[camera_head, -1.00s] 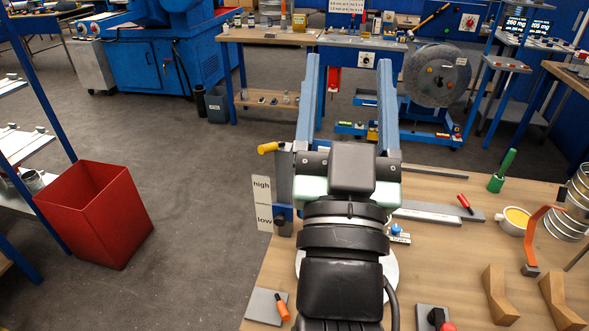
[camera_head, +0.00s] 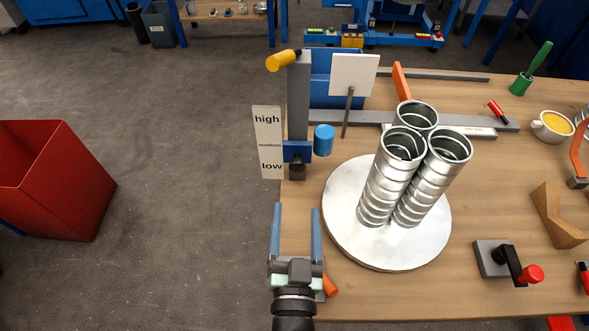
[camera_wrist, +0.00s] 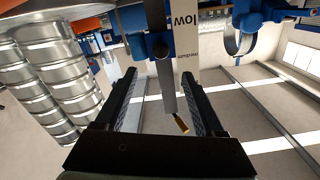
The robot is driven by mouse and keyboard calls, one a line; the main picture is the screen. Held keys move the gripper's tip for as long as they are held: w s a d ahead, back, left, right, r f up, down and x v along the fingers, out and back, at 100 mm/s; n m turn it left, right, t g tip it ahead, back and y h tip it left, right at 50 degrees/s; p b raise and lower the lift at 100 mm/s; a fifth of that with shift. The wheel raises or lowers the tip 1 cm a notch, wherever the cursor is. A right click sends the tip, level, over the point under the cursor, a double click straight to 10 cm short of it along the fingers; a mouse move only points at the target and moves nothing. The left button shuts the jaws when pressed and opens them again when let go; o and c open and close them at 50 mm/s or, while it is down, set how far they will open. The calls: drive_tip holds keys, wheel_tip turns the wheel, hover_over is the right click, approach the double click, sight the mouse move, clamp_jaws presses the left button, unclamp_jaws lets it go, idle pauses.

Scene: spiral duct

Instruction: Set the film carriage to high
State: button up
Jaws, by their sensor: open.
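The white scale (camera_head: 268,140) left of the post reads high, medium, low. My gripper (camera_head: 296,208) is open and empty, in front of and below the carriage in the picture.
Several spiral metal ducts (camera_head: 392,180) stand on a round white turntable (camera_head: 345,235) right of my gripper. A yellow handle (camera_head: 283,61) tops the post. A red-knobbed crank (camera_head: 510,262) is at right. A red bin (camera_head: 60,190) stands on the floor at left.

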sight(298, 168)
drive_tip(key=w, duration=1)
clamp_jaws()
idle(1.3)
